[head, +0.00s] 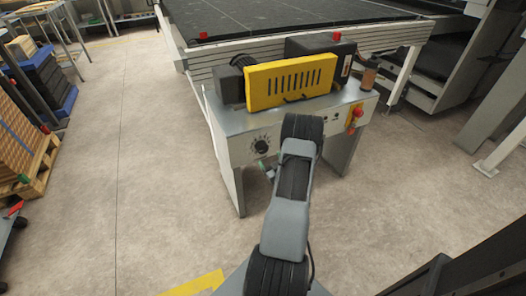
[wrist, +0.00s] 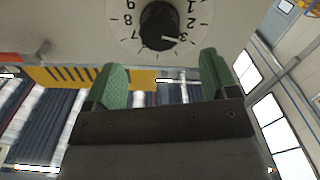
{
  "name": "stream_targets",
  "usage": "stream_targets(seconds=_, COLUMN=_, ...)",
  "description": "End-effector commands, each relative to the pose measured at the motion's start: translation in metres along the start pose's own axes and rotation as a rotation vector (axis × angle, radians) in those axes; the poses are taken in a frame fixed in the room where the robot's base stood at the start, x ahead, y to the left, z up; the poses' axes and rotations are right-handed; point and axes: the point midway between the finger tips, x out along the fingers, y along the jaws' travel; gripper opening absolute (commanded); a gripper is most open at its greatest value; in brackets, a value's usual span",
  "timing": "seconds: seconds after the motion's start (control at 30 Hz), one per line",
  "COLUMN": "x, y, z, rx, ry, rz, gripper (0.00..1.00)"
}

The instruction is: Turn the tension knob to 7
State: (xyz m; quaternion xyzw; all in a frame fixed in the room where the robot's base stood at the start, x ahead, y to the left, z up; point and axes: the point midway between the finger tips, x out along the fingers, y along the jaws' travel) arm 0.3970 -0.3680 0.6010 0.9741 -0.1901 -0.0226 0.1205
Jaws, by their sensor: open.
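The tension knob (head: 261,145) is a black round knob on the front of the grey machine in the head view. In the wrist view the knob (wrist: 159,25) is at the top centre, its numbered dial upside down. Its white pointer line points toward the 3. My gripper (wrist: 163,76) is open and empty, its two green fingers wide apart. The knob lies beyond the fingertips, roughly in line with the gap, and neither finger appears to touch it. In the head view my gripper (head: 270,172) is mostly hidden behind my arm, just below the knob.
The machine panel (head: 240,151) carries a red emergency button (head: 357,112) at its right end. A yellow slotted guard (head: 290,82) sits on top. A pallet of stacked goods (head: 30,145) stands at far left. The floor between is clear.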

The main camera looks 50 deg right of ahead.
Motion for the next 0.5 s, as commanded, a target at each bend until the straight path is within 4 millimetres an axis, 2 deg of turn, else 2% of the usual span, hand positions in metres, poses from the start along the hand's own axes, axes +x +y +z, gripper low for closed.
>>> stream_targets(seconds=0.2, x=0.040, y=-0.001, z=0.001, rx=-0.001, ry=0.000, rz=-0.002, gripper=0.80)
stream_targets(seconds=0.5, x=0.071, y=0.000, z=0.001, rx=0.000, ry=-0.001, rz=0.000, gripper=0.80)
